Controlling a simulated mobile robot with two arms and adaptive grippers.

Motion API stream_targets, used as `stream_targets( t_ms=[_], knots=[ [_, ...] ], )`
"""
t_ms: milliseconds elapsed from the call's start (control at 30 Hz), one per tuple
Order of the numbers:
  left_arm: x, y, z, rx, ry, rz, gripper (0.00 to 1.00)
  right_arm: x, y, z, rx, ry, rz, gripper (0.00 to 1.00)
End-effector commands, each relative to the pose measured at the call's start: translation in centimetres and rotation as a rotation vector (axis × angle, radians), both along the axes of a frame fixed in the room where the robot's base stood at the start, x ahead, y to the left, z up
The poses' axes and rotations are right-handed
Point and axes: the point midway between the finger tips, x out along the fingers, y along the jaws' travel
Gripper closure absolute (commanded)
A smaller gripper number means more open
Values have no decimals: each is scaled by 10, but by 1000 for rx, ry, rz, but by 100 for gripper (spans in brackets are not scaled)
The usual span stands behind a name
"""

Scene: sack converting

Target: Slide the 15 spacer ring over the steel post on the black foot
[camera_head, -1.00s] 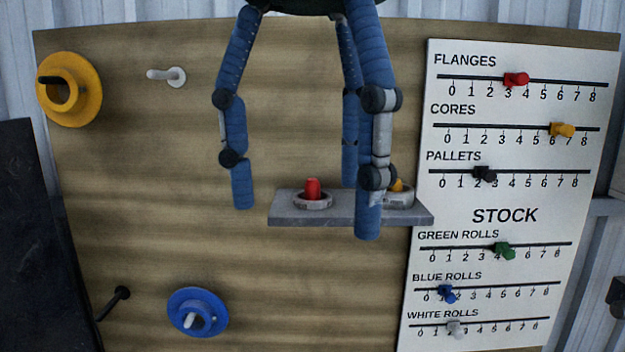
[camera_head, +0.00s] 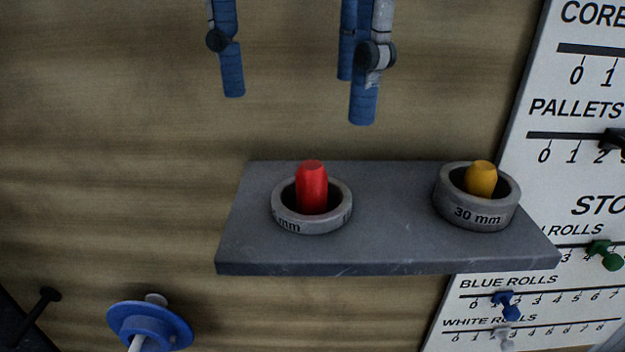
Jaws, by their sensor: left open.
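A grey ring (camera_head: 313,222) lies on the shelf with a red peg standing in its hole. Its label shows only "mm"; the number is turned out of sight. A taller grey ring marked "30 mm" (camera_head: 476,212) lies at the shelf's right end, with a yellow peg in it. My left gripper (camera_head: 298,108) hangs at the top, its blue fingers spread open and empty, above and behind the red-pegged ring in the picture, touching neither ring. The steel post and black foot are not in view. My right gripper is not in view.
The grey shelf (camera_head: 385,255) sticks out from a wooden board (camera_head: 120,130); its middle between the rings is bare. A blue flanged disc (camera_head: 165,320) and a black peg (camera_head: 46,298) are at lower left. A white stock board (camera_head: 555,180) with sliders stands at right.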

Motion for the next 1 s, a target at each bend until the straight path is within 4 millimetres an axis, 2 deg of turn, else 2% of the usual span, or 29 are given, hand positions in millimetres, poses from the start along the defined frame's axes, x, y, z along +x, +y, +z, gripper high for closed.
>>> stream_targets(
  t_ms=[367,533,833,1000],
  knots=[
    [1,1,-18,-18,-15,-2,23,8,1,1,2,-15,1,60],
    [0,1,-37,-10,-9,-3,23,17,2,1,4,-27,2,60],
    [0,1,-51,-12,-15,0,23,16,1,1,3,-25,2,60],
    [0,1,-73,-15,-13,-3,23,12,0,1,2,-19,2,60]
  ],
)
